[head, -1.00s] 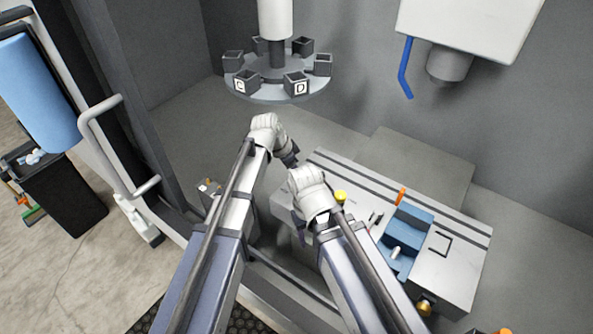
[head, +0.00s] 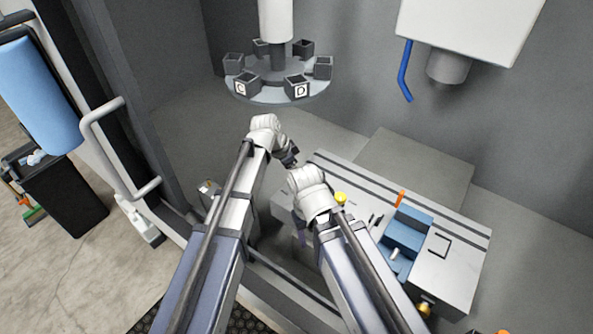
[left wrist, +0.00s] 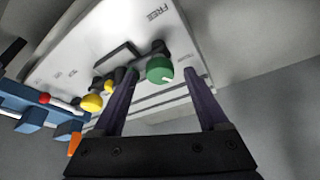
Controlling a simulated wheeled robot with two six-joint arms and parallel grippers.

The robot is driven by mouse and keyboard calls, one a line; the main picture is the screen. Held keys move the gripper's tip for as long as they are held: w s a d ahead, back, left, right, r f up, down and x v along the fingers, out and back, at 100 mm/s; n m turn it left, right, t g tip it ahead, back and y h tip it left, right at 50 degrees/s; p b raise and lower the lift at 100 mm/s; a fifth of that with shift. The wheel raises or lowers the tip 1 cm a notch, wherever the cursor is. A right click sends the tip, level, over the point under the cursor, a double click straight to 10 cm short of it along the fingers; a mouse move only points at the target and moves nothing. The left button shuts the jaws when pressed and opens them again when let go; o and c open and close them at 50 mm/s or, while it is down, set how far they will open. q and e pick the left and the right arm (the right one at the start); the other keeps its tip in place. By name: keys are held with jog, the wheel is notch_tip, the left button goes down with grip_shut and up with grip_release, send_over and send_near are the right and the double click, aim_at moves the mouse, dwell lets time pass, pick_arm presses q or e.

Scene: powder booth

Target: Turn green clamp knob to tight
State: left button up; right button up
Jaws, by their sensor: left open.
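The green clamp knob (left wrist: 160,69) is round with a white pointer mark. In the left wrist view it shows on the pale fixture (left wrist: 75,45), near the printed word FREE. My left gripper (left wrist: 160,76) is open, its two dark purple fingers on either side of the knob in that view; I cannot tell whether they touch it. In the head view my left gripper (head: 289,156) is at the fixture's far left corner, and the green knob is hidden there. My right gripper (head: 299,228) is mostly hidden behind its own wrist, so its jaws are unclear.
The fixture table (head: 455,275) carries a yellow knob (head: 340,198), an orange peg (head: 400,198) and a blue block (head: 408,232). A red knob (left wrist: 44,98) also shows. A carousel (head: 277,90) of dark cups hangs behind. My two wrists are close together.

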pick_arm(q)
jog(key=p+v, duration=0.5)
jog(key=v, duration=0.1)
jog(key=shift+r+p, duration=0.4)
jog(key=shift+s+a, duration=0.1)
jog(key=shift+a, duration=0.05)
jog(key=s+a+f+n+y+b, duration=0.2)
jog(key=s+f+n+b, duration=0.1)
jog(key=s, duration=0.4)
jog(key=s+a+f+n+g+y+b, duration=0.1)
jog(key=s+a+f+n+b, duration=0.1)
jog(key=s, duration=0.5)
jog(key=s+a+f+n+g+y+b, duration=0.1)
jog(key=s+a+f+n+y+b, duration=0.1)
jog(key=s+f+n+b, duration=0.2)
jog(key=s+f, duration=0.1)
jog(key=s, duration=0.2)
jog(key=shift+f+y, duration=0.25)
jog(key=shift+y, duration=0.05)
